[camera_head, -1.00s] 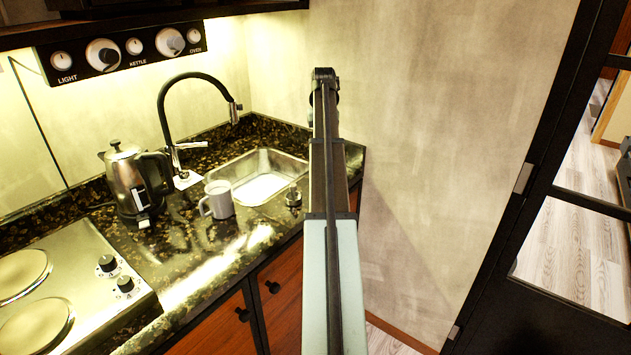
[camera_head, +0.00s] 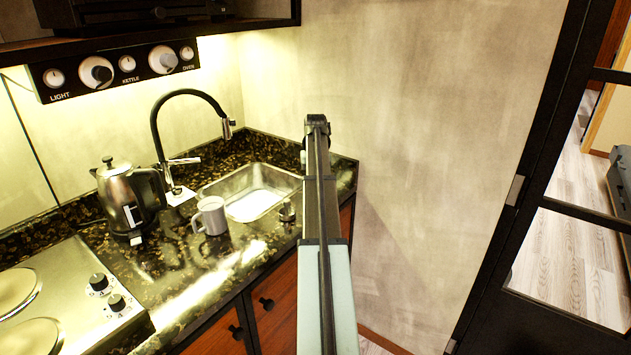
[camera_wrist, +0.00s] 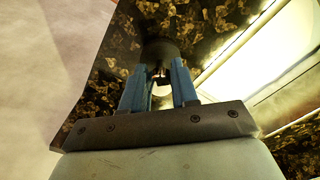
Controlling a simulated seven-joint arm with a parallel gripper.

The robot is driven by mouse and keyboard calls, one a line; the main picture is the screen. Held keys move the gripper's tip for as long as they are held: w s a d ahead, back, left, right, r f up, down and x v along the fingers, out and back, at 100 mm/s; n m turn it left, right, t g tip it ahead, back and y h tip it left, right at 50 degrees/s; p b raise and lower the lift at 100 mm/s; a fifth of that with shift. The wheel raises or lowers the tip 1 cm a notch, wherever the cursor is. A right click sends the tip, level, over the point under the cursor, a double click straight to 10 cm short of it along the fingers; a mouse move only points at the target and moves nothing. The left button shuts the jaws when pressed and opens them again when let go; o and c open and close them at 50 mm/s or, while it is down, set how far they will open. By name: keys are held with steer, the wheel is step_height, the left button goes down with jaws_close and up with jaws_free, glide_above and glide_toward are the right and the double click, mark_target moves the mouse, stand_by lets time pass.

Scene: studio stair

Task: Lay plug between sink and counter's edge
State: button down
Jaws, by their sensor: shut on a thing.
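The plug (camera_wrist: 162,48) looks like a dark round piece with a small shiny metal stem. In the wrist view it sits between the two blue fingers of my gripper (camera_wrist: 161,80), which is shut on it. It is over the speckled dark counter (camera_wrist: 115,72), between the sink (camera_wrist: 245,65) and the counter's edge on the left. I cannot tell whether it touches the counter. In the head view my arm hides the gripper and the plug. The sink (camera_head: 223,190) shows there, left of my arm.
A grey mug (camera_head: 211,216), a kettle (camera_head: 128,198) and a black tap (camera_head: 156,135) stand left of the sink. A hob (camera_head: 70,290) is at left. The wall (camera_head: 420,150) rises right.

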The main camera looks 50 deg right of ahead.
steer(key=shift+f, duration=0.1)
steer(key=c, duration=0.9)
jaws_free()
steer(key=shift+o, duration=0.2)
step_height(320, 180, up, 12)
